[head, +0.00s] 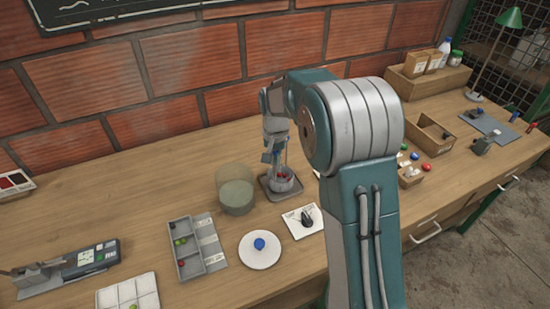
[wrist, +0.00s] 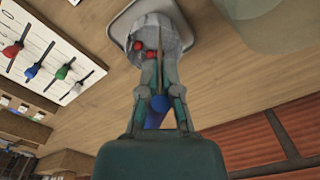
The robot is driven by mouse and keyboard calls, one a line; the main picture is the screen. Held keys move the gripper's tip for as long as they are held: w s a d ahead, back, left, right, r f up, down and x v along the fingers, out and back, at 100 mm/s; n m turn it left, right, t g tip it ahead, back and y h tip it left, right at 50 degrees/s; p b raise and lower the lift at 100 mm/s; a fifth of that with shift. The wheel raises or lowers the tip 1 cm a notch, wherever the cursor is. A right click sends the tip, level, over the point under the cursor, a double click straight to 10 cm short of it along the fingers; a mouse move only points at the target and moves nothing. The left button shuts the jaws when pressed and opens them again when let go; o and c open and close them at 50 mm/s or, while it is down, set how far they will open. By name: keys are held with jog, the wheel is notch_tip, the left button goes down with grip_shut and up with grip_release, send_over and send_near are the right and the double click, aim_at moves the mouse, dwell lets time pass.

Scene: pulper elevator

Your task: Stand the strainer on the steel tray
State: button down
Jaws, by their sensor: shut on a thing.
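The strainer (head: 287,184) is a grey mesh cup with red berries in it. In the head view it appears upright over the dark steel tray (head: 268,191). In the wrist view the strainer (wrist: 173,35) overlaps the tray (wrist: 120,25), with a thin handle ending in blue running back between my fingers. My gripper (head: 276,157) is shut on the strainer by its handle side; its fingers (wrist: 160,88) show close together in the wrist view. I cannot tell whether the strainer's base touches the tray.
A greenish see-through cylinder (head: 237,197) stands just left of the tray. In front are a white round plate (head: 260,260) with a blue knob, a white card (head: 292,227) and a grey divided box (head: 189,264). A brick wall (head: 180,100) stands behind the bench.

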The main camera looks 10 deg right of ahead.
jog(key=c, duration=0.7)
grip_release()
notch_tip(320, 180, up, 12)
jog(key=shift+w+f, duration=0.1)
jog(key=shift+f, duration=0.1)
jog(key=shift+r, duration=0.15)
